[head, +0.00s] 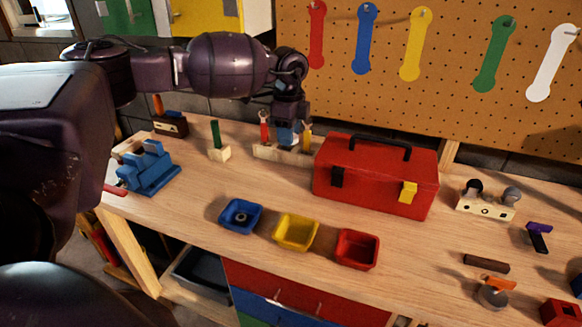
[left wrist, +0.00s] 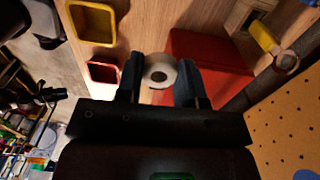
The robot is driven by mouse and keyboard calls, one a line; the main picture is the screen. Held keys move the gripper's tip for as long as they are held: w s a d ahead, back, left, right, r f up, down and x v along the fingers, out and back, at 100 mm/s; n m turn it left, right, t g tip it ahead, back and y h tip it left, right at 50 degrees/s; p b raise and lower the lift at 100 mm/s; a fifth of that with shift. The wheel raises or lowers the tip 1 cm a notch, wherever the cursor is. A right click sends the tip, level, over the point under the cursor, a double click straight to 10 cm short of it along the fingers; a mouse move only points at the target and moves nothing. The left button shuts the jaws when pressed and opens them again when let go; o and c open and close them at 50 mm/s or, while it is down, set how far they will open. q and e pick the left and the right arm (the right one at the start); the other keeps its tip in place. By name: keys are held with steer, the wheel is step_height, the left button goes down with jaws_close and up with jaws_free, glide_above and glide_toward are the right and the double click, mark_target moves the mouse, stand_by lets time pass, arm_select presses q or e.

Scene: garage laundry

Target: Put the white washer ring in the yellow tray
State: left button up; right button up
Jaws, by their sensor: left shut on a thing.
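In the left wrist view the white washer ring (left wrist: 158,71) sits between the two fingers of my left gripper (left wrist: 159,82), which is shut on it. In the head view my left gripper (head: 287,134) is above the back of the workbench, left of the red toolbox; the ring cannot be made out there. The yellow tray (head: 279,243) stands at the bench front, between a blue tray and a red tray, and looks empty. It also shows at the top left of the left wrist view (left wrist: 92,38). My right gripper is not in view.
The blue tray (head: 228,228) holds a dark round piece. The red tray (head: 356,262) looks empty. The red toolbox (head: 370,185) stands behind the trays. A wooden holder (head: 270,152) is close to my left gripper, and a blue vise (head: 150,172) is at left.

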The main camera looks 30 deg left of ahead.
arm_select(q)
steer(key=f, duration=0.1)
steer(key=s+f+b, duration=0.1)
steer(key=f, duration=0.1)
steer(key=shift+d, duration=0.2)
steer(key=s+d+m+b, duration=0.1)
steer(key=s+d+m, duration=0.2)
steer(key=d+m, duration=0.15)
step_height(320, 180, up, 4)
steer(key=m+b, duration=0.1)
steer(key=m, duration=1.3)
glide_above(296, 236)
step_height(296, 236, down, 14)
steer(key=shift+r+b, duration=0.15)
steer(key=shift+b, duration=0.15)
step_height(296, 236, down, 6)
steer(key=shift+f, duration=0.1)
steer(key=shift+f+b, duration=0.2)
steer(key=shift+b, duration=0.1)
